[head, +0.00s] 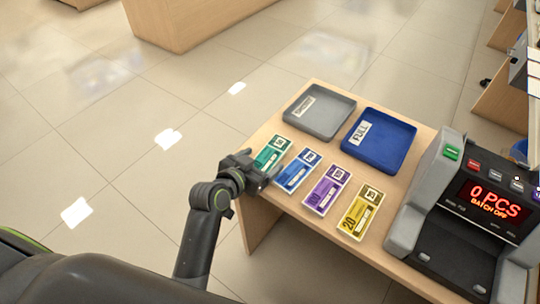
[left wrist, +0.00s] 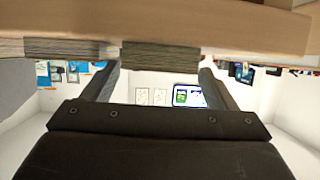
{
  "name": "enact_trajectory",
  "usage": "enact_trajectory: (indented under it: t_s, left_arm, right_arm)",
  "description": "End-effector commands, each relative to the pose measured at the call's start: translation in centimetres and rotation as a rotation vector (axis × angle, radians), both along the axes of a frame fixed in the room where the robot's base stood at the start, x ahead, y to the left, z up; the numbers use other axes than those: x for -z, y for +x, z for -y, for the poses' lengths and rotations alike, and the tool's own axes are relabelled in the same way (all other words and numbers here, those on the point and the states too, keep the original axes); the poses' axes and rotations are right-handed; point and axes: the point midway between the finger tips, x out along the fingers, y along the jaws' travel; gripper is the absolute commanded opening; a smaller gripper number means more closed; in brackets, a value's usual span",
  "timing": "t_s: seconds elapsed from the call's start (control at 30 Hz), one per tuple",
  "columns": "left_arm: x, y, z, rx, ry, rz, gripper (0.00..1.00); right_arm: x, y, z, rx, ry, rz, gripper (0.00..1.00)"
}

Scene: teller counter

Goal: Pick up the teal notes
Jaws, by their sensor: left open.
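The teal notes (head: 272,152) lie as a banded stack at the left end of the row on the wooden counter. My left gripper (head: 262,170) is open at the near end of this stack, by the counter's edge. My right gripper is not in view.
Blue notes (head: 297,170), purple notes (head: 327,190) and yellow notes (head: 360,212) lie to the right. A grey tray (head: 290,112) and a blue tray (head: 408,135) stand behind. A counting machine (head: 455,260) reading "0 PCS" stands at the right.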

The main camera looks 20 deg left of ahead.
Motion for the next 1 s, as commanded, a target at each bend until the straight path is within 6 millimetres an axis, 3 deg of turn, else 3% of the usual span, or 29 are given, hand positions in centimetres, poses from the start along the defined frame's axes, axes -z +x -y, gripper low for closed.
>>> enact_trajectory:
  t_s: [0.2,0.53,0.9,1.0]
  left_arm:
    - [0.9,2.4,1.0,0.000,0.000,-0.001,0.80]
    - [1.3,2.8,1.1,-0.001,0.003,-0.004,0.79]
    - [1.3,2.7,1.0,-0.001,0.003,-0.005,0.30]
    - [1.2,2.8,1.0,-0.002,0.002,-0.003,0.30]
  right_arm:
    - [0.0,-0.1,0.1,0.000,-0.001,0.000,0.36]
    - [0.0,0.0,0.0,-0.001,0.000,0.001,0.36]
    - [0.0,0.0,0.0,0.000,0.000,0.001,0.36]
    - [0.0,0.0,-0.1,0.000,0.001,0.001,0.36]
